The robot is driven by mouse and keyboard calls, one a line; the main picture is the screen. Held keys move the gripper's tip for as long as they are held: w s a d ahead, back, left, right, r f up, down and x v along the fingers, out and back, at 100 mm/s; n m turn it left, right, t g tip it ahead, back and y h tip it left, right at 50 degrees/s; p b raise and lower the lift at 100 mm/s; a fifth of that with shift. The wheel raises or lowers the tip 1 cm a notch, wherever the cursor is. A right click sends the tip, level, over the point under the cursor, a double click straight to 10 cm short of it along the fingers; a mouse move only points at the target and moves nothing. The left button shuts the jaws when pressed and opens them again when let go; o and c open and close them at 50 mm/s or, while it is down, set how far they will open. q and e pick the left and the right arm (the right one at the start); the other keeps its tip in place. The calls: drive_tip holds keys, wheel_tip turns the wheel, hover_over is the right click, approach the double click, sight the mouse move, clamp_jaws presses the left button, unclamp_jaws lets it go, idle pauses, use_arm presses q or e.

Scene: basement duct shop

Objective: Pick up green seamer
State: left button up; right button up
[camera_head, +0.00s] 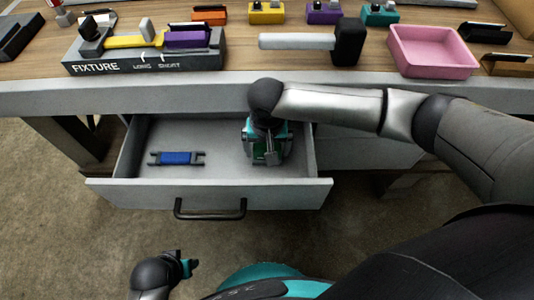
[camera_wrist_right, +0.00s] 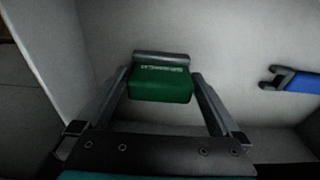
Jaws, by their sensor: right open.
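The green seamer (camera_wrist_right: 160,86) lies in the open drawer, a green block with pale lettering and a grey bar at its far side. In the head view my right gripper (camera_head: 265,152) reaches down into the drawer and hides most of it. In the right wrist view my right gripper (camera_wrist_right: 162,108) is open, its two fingers on either side of the green block, with a gap showing at the right finger. I cannot tell whether the left finger touches it. My left gripper (camera_head: 188,266) is low at the bottom left, outside the drawer, its jaws too small to read.
A blue tool (camera_head: 176,158) lies in the left half of the drawer (camera_head: 215,196), and it also shows in the right wrist view (camera_wrist_right: 296,82). On the bench above are a fixture (camera_head: 145,62), a mallet (camera_head: 312,41), a pink tray (camera_head: 432,70) and several coloured blocks.

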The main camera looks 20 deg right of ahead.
drive_tip(key=c, duration=1.3)
drive_tip(key=shift+r, duration=0.1)
drive_tip(key=shift+r, duration=0.15)
drive_tip(key=shift+r+p, duration=0.65)
drive_tip(key=shift+r, duration=0.25)
wheel_tip(320, 180, up, 7)
drive_tip(key=p, duration=0.3)
drive_tip(key=shift+w+r+p, duration=0.1)
drive_tip(key=shift+r+p, duration=0.1)
drive_tip(key=shift+p, duration=0.1)
use_arm(q)
drive_tip(key=s+a+f+p, duration=0.4)
drive_tip(key=s+a+f, duration=0.3)
drive_tip(key=s, duration=0.5)
drive_tip(key=shift+f+g+y, duration=0.3)
drive_tip(key=shift+f, duration=0.35)
use_arm(e)
wheel_tip(320, 180, up, 10)
drive_tip(key=shift+r, duration=0.2)
